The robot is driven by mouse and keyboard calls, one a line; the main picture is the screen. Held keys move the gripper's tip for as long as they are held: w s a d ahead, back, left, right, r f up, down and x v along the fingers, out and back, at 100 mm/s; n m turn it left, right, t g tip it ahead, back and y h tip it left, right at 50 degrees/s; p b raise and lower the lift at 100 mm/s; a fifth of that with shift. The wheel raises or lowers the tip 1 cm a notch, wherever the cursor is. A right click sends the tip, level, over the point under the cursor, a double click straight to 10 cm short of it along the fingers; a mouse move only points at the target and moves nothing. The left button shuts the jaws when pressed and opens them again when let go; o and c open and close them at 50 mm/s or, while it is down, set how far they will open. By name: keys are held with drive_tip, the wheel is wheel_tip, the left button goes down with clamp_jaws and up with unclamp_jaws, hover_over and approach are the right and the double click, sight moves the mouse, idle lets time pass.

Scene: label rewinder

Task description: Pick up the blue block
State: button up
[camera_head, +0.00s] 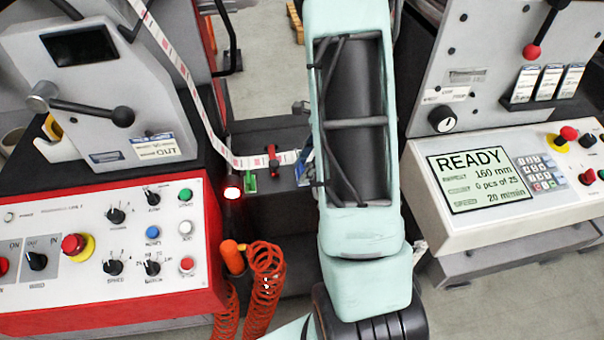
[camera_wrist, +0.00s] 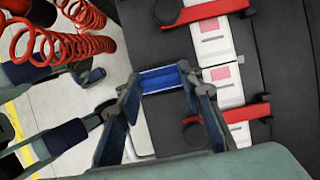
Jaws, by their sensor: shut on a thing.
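The blue block (camera_wrist: 163,79) shows in the wrist view, held crosswise between the two fingertips of my gripper (camera_wrist: 165,88). My gripper is shut on it, with one finger at each end of the block. The dark grey machine surface lies beyond it, and I cannot tell whether the block touches that surface. In the head view my pale green arm covers most of the gripper. A small blue patch shows at the arm's left edge there, and I cannot tell whether it is block or finger.
A label strip (camera_wrist: 213,48) under red clamps (camera_wrist: 240,112) runs beside the gripper. Coiled orange hoses (camera_head: 263,282) hang to the left. A red-framed control panel (camera_head: 70,262) stands left, and a console with a READY screen (camera_head: 478,178) stands right.

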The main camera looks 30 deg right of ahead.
drive_tip(key=shift+r, duration=0.45)
wheel_tip(320, 180, up, 2)
drive_tip(key=shift+r, duration=0.2)
drive_tip(key=s+r, duration=0.3)
drive_tip(key=s, duration=0.1)
drive_tip(key=s+r+p, duration=0.1)
drive_tip(key=s+r, duration=0.2)
drive_tip(key=s, duration=0.2)
drive_tip(key=s+r, duration=0.3)
drive_tip(key=s, duration=0.2)
drive_tip(key=shift+a+r+p, duration=0.15)
drive_tip(key=shift+r+p, duration=0.2)
